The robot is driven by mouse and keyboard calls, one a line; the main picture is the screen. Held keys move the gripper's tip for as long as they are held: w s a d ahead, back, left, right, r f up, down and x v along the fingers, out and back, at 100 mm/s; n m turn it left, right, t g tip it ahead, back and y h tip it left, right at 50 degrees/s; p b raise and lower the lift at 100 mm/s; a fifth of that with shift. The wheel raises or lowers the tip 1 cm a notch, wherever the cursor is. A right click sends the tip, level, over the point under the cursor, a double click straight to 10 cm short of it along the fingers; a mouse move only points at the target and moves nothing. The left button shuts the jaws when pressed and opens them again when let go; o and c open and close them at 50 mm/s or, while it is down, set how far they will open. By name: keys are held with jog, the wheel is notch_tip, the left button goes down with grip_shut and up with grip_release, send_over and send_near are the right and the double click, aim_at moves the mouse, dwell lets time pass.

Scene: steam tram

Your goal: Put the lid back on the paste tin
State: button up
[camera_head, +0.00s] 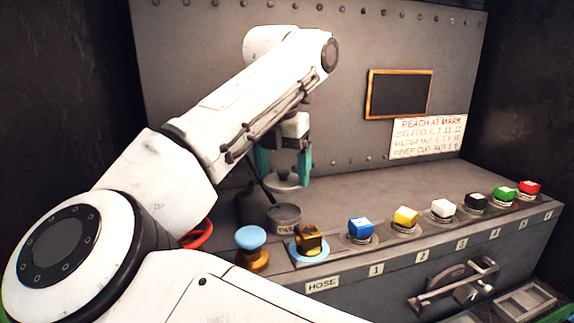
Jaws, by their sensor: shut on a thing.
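The paste tin (286,217) is a small grey open cup with a partly hidden label on its front. It stands upright on the grey bench top, left of centre. The lid (286,184) is a grey disc with a small knob on top. My gripper (284,171), with teal fingers, is shut on the lid and holds it roughly level above the tin. A gap shows between lid and tin. A dark rod-like thing (264,187) shows beside the lid and tin; I cannot tell whether it touches them.
A blue-topped brass knob (251,246) and a brass block on a blue ring (308,241) stand close in front of the tin. Several coloured cubes, from blue (360,229) to red (529,188), line the front edge. A red ring (199,234) is at left. The bench behind the cubes is clear.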

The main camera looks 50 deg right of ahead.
jog(key=shift+d+f+b, duration=0.1)
jog(key=shift+f+b, duration=1.65)
jog(key=shift+f, duration=1.05)
jog(key=shift+f+b, duration=0.2)
jog(key=shift+b, duration=0.8)
dwell(0.4)
jog(key=o, duration=0.9)
jog(key=shift+r, duration=0.1)
jog(key=shift+r+p, duration=2.1)
jog(key=shift+r, duration=1.4)
